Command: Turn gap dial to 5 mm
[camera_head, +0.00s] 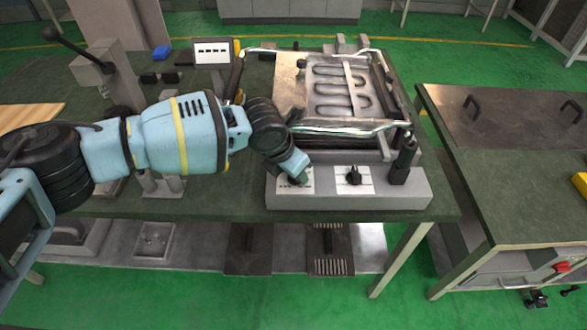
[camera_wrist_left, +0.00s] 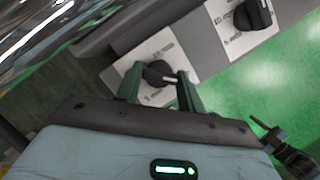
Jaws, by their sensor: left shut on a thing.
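The control box (camera_head: 330,201) is a grey panel at the front of the green table, with two black dials on white plates. The left dial is mostly hidden by my left gripper (camera_head: 294,183) in the head view. In the left wrist view, my left gripper (camera_wrist_left: 160,90) has its fingers on both sides of this dial (camera_wrist_left: 158,74) and is shut on it. The right dial (camera_head: 354,176) stands free, and it also shows in the left wrist view (camera_wrist_left: 254,14). The scale marks are too small to read. My right gripper is not in view.
A heating plate with a serpentine element (camera_head: 340,88) stands behind the box. A black upright handle (camera_head: 403,160) is at the box's right end. A small display (camera_head: 213,52) and a lever stand (camera_head: 104,72) are at the back left. A second table (camera_head: 520,185) is to the right.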

